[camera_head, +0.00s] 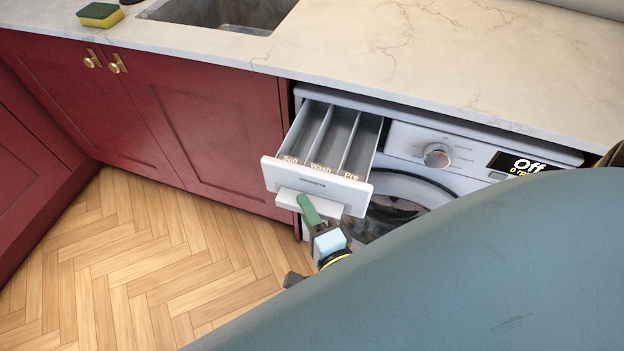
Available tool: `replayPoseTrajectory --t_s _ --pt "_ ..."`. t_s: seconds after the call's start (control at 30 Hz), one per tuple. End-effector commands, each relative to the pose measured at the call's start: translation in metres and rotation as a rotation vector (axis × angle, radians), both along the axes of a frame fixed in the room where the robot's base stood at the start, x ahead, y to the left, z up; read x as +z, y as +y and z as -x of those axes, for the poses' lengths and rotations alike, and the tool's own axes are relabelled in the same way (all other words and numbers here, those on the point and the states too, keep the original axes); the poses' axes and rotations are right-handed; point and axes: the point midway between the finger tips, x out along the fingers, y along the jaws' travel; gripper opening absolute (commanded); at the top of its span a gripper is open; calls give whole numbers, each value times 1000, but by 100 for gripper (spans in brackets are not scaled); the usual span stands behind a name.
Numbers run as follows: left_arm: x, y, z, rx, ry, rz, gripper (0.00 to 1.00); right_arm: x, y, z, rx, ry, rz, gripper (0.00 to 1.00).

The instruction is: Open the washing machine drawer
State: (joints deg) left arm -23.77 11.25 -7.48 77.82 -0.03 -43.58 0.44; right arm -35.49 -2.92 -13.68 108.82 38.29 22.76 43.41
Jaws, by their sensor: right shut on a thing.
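The washing machine (470,150) stands under the counter at the right, with a round dial and a display reading "Off". Its drawer (317,183) is pulled out well beyond the front panel. Three compartments marked Soft, Wash and Pre show inside, and they look empty. My right gripper (308,208) is at the handle (290,199) under the drawer's front and is shut on it. A green fingertip shows against the handle; the other finger is hard to make out. My left gripper is not in view.
Red cabinets (190,110) with brass knobs stand left of the machine. The pale countertop (400,50) has a sink (225,14) and a sponge (100,14) on it. The wooden floor (140,260) at the left is clear. My own blue-grey body covers the lower right.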

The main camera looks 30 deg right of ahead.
Motion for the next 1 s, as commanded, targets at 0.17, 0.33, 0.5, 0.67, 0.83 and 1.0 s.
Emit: replayPoseTrajectory --t_s 0.17,0.33,0.5,0.67,0.83,1.0 --pt "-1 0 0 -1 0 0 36 -7 3 3 7 17 -1 0" --pt "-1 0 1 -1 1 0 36 -7 2 3 6 17 -1 0" --pt "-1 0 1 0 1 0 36 -6 2 3 5 14 0 40" --pt "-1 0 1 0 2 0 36 -4 1 2 3 9 0 40" --pt "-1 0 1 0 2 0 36 -3 1 2 2 6 1 40" --pt "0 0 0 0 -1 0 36 -3 2 9 2 7 2 40"
